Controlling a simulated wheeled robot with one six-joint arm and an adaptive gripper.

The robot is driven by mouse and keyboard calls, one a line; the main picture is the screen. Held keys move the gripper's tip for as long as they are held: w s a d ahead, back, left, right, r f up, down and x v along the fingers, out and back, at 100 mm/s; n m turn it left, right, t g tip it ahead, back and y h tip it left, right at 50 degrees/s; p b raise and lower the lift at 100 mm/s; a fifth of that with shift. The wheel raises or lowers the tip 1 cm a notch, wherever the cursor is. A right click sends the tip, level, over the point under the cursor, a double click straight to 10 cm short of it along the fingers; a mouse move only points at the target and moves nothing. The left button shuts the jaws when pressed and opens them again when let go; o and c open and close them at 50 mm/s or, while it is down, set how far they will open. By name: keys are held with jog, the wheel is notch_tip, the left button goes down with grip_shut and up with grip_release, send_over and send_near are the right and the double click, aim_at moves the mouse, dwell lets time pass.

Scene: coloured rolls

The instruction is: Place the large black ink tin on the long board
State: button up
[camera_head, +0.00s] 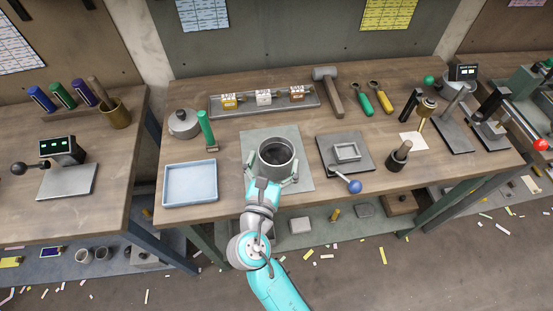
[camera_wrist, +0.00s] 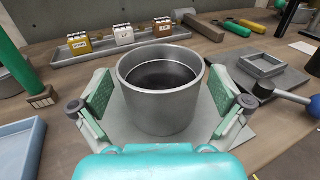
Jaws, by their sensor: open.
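A large round grey metal tin (camera_head: 277,173) with black ink inside stands upright on a light grey square mat (camera_head: 303,183) on the middle bench. In the wrist view the tin (camera_wrist: 163,112) fills the middle. My gripper (camera_head: 272,164) is open, with one green-padded finger on each side of the tin. In the wrist view a gap shows between each finger and the tin's wall. A long, narrow grey board (camera_head: 247,109) with a low rim lies behind the tin. It bears three small labelled blocks, yellow, white and brown.
A pale blue tray (camera_head: 190,200) and a green-handled tool (camera_head: 206,130) are left of the tin. A dark plate with a square frame (camera_head: 346,152) and a blue-knobbed lever (camera_head: 354,186) are right. A mallet (camera_head: 328,88) lies beside the long board.

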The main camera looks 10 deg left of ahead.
jog(key=shift+w+d, duration=0.2)
jog(key=shift+w, duration=1.2)
jog(key=shift+c, duration=0.3)
jog(key=c, duration=1.1)
